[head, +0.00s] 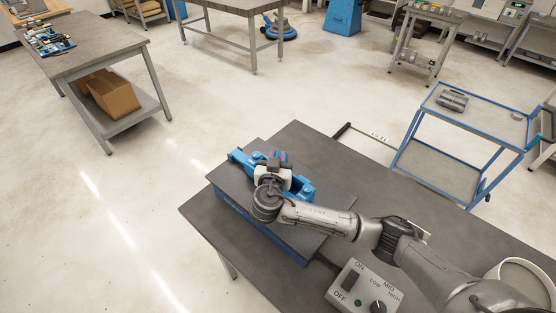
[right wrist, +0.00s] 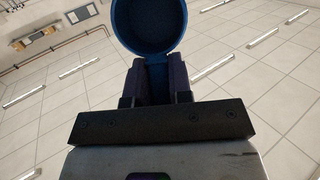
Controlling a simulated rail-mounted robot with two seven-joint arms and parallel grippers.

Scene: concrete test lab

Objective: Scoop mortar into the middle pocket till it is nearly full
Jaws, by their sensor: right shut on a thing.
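My right gripper (head: 280,158) is over the blue mould (head: 240,157) and hides its middle, so I cannot see the pockets or how full they are. Blue ends of the mould show on both sides of the gripper. In the right wrist view the right gripper (right wrist: 155,80) is shut on the handle of a blue scoop (right wrist: 178,12). The scoop's round, dark face points toward the camera, with ceiling behind it. I cannot tell whether mortar is in it. My left gripper is not in view.
The mould sits on a grey-topped blue platform (head: 225,188) on the dark table (head: 310,150). A control box (head: 350,292) with a dial stands in front. A round white-rimmed pan (head: 524,262) is at lower right, behind my arm. A blue cart (head: 455,112) stands beyond the table.

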